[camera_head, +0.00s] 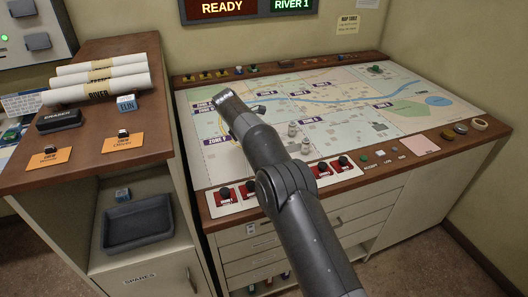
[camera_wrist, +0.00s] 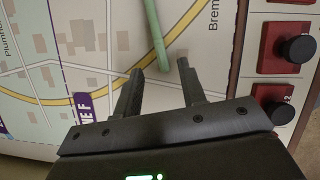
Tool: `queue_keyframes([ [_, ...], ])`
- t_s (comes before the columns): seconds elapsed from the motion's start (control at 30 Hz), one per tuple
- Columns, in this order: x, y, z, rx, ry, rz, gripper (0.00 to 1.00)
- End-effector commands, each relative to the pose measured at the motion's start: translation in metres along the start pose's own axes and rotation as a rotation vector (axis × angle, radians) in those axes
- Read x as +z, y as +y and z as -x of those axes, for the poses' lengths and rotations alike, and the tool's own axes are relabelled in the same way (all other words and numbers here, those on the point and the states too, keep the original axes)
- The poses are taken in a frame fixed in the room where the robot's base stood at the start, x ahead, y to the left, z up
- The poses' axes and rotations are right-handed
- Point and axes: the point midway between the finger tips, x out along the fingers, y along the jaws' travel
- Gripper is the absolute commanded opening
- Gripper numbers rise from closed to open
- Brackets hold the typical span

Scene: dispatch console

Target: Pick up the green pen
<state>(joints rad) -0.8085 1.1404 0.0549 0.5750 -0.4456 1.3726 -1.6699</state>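The green pen (camera_wrist: 154,32) lies on the map in the wrist view. It runs from the top edge down to just ahead of the fingertips. My gripper (camera_wrist: 160,67) is open and empty, its two fingers apart. The pen's near end is at the gap between the fingertips, closer to the right one; I cannot tell the height between them. In the head view my arm hides my gripper, and I cannot make out the pen there.
The map table (camera_head: 452,140) carries red button blocks (camera_head: 344,165) along its front edge; two black knobs (camera_wrist: 297,49) show close to the right of my gripper. Small figures (camera_head: 292,130) stand on the map. A cabinet with paper rolls (camera_head: 98,88) stands at left.

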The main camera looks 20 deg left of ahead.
Motion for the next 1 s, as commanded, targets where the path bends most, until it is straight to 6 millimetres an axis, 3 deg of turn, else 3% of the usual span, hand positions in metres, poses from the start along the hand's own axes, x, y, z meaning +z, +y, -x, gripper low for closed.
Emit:
queue_keyframes([
  [0.2,0.000,-0.002,-0.035,-0.004,0.000,0.000,0.37],
  [0.47,0.000,-0.001,-0.041,-0.001,0.000,-0.001,0.37],
  [0.93,0.000,-0.001,-0.041,-0.001,0.000,0.000,0.01],
  [1.0,0.000,-0.001,-0.041,-0.001,0.000,0.000,0.00],
])
